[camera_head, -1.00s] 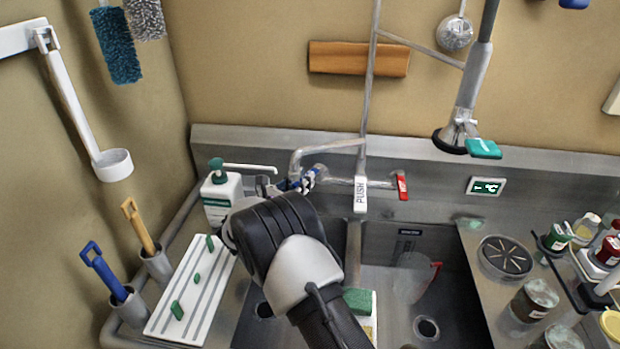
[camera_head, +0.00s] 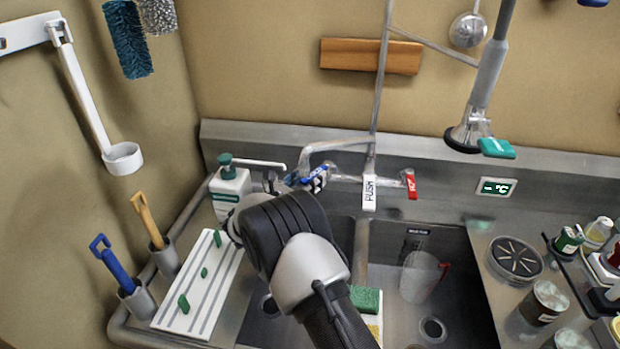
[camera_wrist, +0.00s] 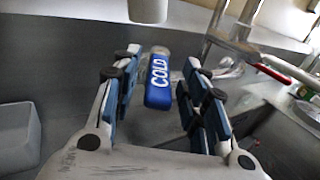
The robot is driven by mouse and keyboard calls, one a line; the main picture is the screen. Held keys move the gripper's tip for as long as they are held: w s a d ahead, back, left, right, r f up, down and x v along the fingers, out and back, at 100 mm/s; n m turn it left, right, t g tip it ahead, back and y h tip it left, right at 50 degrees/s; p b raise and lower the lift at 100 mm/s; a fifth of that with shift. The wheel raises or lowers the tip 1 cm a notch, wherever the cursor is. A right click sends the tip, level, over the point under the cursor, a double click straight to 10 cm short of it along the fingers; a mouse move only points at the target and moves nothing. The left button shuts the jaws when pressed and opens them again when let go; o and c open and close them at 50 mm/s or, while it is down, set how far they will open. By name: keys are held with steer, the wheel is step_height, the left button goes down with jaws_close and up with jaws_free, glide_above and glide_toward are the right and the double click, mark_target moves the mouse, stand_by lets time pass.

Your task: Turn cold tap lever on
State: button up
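The cold tap lever (camera_wrist: 158,82) is a blue bar with white "COLD" lettering in the wrist view. It lies between the two fingers of my gripper (camera_wrist: 162,78), with a visible gap to each finger. The gripper is open and holds nothing. In the head view my gripper (camera_head: 290,182) is at the left end of the tap, partly hidden by my arm. Blue parts show there, but I cannot tell lever from finger pads. The tap's metal body (camera_head: 345,179) runs right to a red lever (camera_head: 410,184), which hangs down.
A soap bottle (camera_head: 229,187) stands left of the tap, close to my gripper. A white "PUSH" lever (camera_head: 369,192) hangs mid-tap. A white ribbed board (camera_head: 203,285) lies left of the sink (camera_head: 420,250). Jars and bottles stand on the right counter.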

steer(key=shift+s, duration=0.1)
steer(key=v, duration=1.2)
steer(key=shift+c, duration=0.2)
